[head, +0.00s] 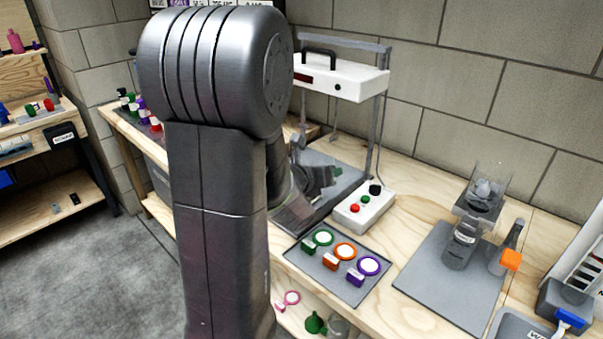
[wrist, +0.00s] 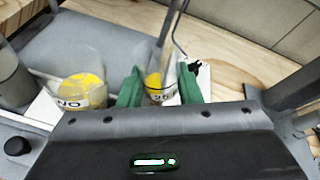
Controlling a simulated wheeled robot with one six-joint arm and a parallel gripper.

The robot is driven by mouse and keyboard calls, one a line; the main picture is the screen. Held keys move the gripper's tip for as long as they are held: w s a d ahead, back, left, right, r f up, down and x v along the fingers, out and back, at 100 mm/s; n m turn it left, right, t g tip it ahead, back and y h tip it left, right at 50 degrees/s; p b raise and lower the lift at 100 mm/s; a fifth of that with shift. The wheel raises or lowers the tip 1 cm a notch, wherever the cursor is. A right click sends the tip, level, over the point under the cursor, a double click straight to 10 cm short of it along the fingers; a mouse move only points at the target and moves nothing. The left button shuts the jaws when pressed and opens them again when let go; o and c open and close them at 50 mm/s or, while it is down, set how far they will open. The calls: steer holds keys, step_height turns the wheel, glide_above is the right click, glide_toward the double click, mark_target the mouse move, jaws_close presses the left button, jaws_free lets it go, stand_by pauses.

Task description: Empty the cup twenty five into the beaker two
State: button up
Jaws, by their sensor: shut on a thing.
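My gripper (wrist: 160,84) shows in the wrist view with two green fingers, one on each side of a small clear cup (wrist: 156,88). It is shut on this cup, which has yellow in it and a partly hidden label that seems to read 25. To its left is a wider clear beaker (wrist: 84,92), apart from the held cup, with yellow in it. Its dark lettering is cut off and looks like the end of "TWO". The gripper body hides the lower parts of both. In the head view my arm hides the cup and the beaker.
In the head view a white box on a metal frame (head: 343,78) stands over the work spot. A control box (head: 364,209) with buttons and a grey mat (head: 340,275) with coloured rings lie to the right. Another clear vessel (wrist: 12,80) stands at the wrist view's left edge.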

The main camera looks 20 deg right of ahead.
steer(key=shift+s+d+f+m+t+y+b, duration=0.15)
steer(key=shift+s+d+f+m+t+b, duration=0.2)
steer(key=shift+b, duration=1.6)
steer(key=shift+s+d+f+m+t+y+b, duration=0.2)
steer(key=shift+s+m+b, duration=0.25)
steer(key=shift+b, duration=1.45)
steer(key=b, duration=0.3)
steer(key=shift+s+d+m, duration=0.15)
steer(key=shift+m, duration=0.25)
steer(key=shift+s+d+b, duration=0.1)
steer(key=shift+b, duration=0.45)
steer(key=shift+r+t, duration=0.15)
steer(key=shift+t, duration=0.1)
step_height(320, 180, up, 5)
steer(key=p, duration=0.4)
